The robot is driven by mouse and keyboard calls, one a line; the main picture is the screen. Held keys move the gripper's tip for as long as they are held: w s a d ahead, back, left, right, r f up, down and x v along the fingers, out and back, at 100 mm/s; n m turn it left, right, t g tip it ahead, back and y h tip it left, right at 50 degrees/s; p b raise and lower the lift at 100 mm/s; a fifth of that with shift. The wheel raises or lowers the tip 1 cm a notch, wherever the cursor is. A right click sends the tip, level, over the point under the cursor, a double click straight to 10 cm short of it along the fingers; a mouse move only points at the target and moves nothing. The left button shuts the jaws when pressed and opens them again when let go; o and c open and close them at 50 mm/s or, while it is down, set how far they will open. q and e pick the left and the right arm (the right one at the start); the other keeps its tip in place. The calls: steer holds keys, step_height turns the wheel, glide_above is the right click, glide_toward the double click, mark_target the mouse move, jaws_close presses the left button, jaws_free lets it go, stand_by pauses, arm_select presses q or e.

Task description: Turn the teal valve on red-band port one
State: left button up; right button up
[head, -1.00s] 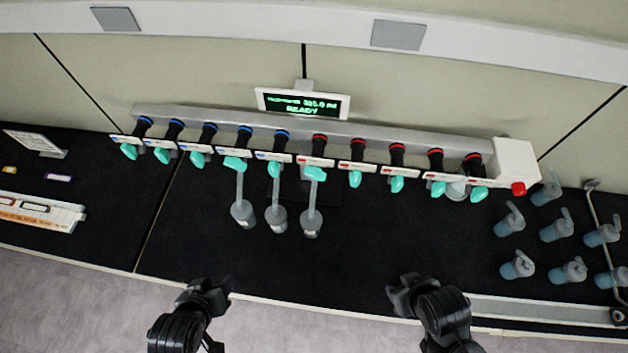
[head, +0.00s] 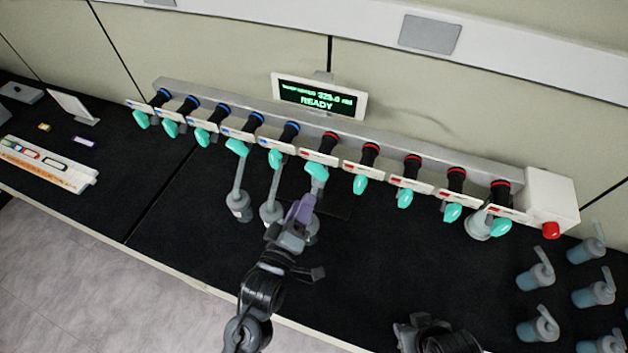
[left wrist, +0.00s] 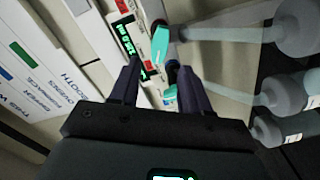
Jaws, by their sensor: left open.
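The teal valve (head: 316,172) of the first red-banded port (head: 327,143) hangs at the front of the manifold, just right of the blue-banded ports. My left gripper (head: 302,207) is open, with its fingers just below this valve in the head view; I see no contact. In the left wrist view a teal valve (left wrist: 160,42) lies ahead of my two spread fingers (left wrist: 158,78), by a red-marked label. A second teal piece (left wrist: 170,93) shows between the fingers, partly hidden. My right gripper (head: 410,333) is low at the bottom edge; its jaws are unclear.
A display (head: 318,97) reading READY stands behind. A red knob (head: 550,230) is at the right end.

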mark_target(316, 175)
arm_select(q)
steer(key=p+x, duration=0.1)
steer(key=x, duration=0.7)
steer(key=shift+w, duration=0.1)
jaws_close()
